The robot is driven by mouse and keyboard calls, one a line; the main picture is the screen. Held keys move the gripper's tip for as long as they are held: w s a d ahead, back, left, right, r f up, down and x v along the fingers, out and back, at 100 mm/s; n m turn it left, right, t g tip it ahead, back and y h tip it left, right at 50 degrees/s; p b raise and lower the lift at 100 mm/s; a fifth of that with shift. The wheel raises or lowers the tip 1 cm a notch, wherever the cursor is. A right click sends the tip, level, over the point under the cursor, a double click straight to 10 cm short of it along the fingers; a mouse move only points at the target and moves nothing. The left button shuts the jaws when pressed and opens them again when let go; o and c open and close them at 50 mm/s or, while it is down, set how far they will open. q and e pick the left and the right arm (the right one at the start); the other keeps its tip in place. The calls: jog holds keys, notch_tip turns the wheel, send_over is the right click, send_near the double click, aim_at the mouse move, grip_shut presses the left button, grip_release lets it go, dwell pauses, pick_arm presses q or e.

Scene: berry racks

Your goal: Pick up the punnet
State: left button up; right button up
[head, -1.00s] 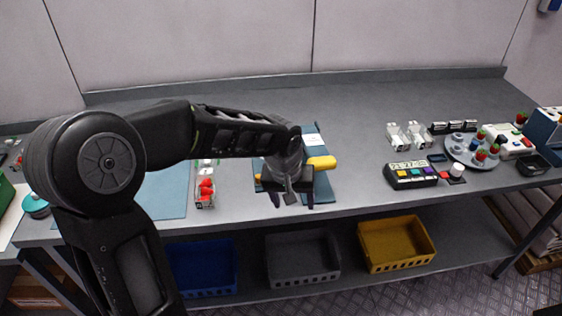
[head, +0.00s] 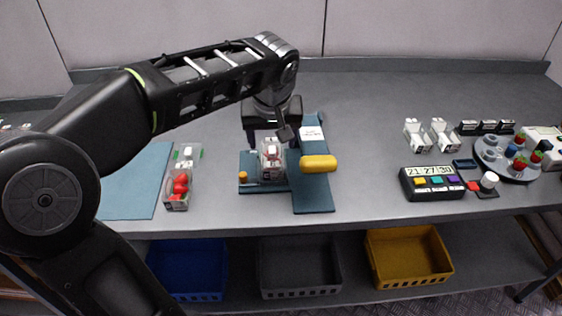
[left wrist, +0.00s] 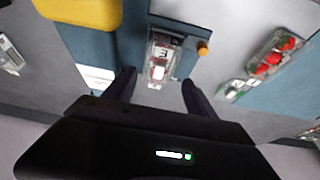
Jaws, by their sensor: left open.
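A clear punnet (head: 271,163) with a white and red label and something red inside stands on a small blue mat, close to a yellow handle. My left gripper (head: 272,137) is over and behind it, fingers apart and empty. In the left wrist view, this punnet (left wrist: 161,58) lies ahead of the gap between the open fingers (left wrist: 158,88), not gripped. A second clear punnet with red berries (head: 180,186) lies to the left; it shows at the right in the left wrist view (left wrist: 266,62). My right gripper is not in view.
A yellow cylindrical handle (head: 318,164) sits just right of the punnet, above a blue strip (head: 313,197). A small orange knob (head: 243,176) is at its left. A button box (head: 432,186) and empty clear punnets (head: 417,134) stand further right.

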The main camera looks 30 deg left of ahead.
aim_at(272, 151)
pick_arm(q)
jog(key=shift+w, duration=0.15)
jog(key=shift+x, duration=1.35)
jog(key=shift+f, duration=0.1)
jog(key=x, duration=0.5)
jog(key=shift+p, duration=0.4)
jog(key=shift+c, duration=0.4)
